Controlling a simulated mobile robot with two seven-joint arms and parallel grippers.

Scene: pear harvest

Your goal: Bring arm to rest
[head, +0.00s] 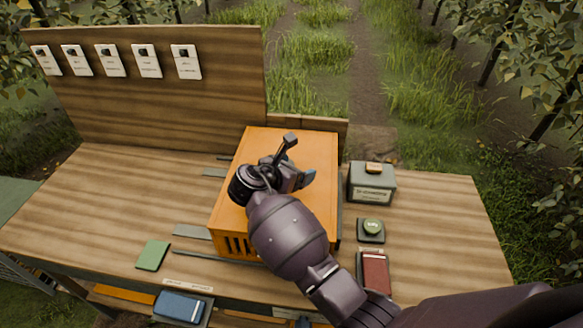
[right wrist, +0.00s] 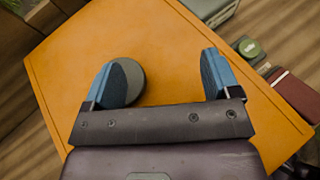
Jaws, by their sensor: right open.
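My right arm comes in from the lower right in the head view. My right gripper (head: 298,175) is over the orange crate (head: 313,145), whose top is a flat orange surface. In the right wrist view the two blue fingers of my right gripper (right wrist: 160,80) are wide apart, with nothing gripped between them. A grey round disc (right wrist: 134,78) shows beside the left finger, over the orange top (right wrist: 180,50). I cannot tell whether the finger touches it. My left gripper is not in view.
Right of the crate are a grey-green box (head: 370,187), a small dark block with a green round top (head: 371,230) and a red book (head: 375,272). A green pad (head: 153,255) lies at left. A board with several white cards (head: 110,60) stands behind. The wooden table's left is mostly clear.

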